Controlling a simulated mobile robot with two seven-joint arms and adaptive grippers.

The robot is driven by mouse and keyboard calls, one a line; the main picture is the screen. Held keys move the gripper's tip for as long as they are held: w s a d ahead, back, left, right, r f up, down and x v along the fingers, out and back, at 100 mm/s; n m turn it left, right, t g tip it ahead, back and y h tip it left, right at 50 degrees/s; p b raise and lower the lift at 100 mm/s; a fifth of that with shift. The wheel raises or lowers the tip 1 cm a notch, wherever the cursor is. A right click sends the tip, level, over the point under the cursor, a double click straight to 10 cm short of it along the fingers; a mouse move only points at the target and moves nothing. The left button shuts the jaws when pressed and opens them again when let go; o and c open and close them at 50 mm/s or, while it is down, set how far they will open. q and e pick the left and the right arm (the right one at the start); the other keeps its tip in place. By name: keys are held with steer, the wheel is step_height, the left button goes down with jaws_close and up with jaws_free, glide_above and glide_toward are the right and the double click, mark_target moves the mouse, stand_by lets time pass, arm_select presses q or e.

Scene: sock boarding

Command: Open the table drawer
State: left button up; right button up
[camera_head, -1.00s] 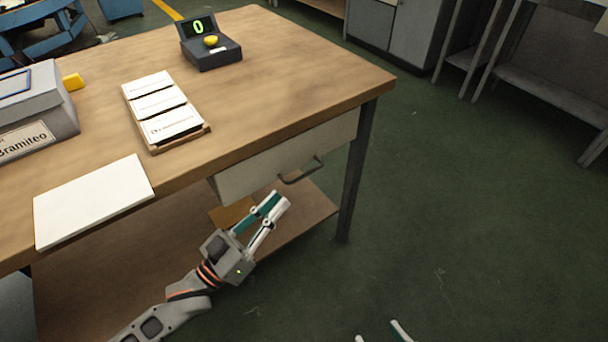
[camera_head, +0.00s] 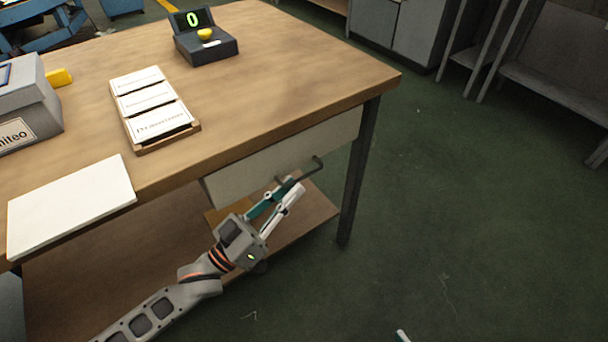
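The table drawer (camera_head: 250,173) has a pale front and sits under the right part of the wooden table's (camera_head: 290,60) near edge. It looks shut. Its dark bar handle (camera_head: 314,170) stands out from the front. My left gripper (camera_head: 291,185) is at the handle from below and left, its teal and white fingers slightly apart. The fingertips overlap the left part of the handle in the picture; I cannot tell whether they touch it. Only one tip of my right gripper (camera_head: 402,336) shows at the bottom edge; the rest is out of view.
A white board (camera_head: 70,207), a wooden tray of labelled cards (camera_head: 152,106), a grey box (camera_head: 30,105) and a dark device with a green zero (camera_head: 207,48) are on the tabletop. A dark table leg (camera_head: 357,175) stands right of the drawer. The green floor (camera_head: 470,220) at right is clear.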

mark_target(304, 176)
arm_select(q)
steer(key=shift+x, duration=2.25)
arm_select(e)
steer(key=shift+s+a+f+m, duration=0.2)
steer(key=shift+a+m, duration=0.1)
steer(key=shift+a, duration=0.2)
arm_select(q)
jaws_close()
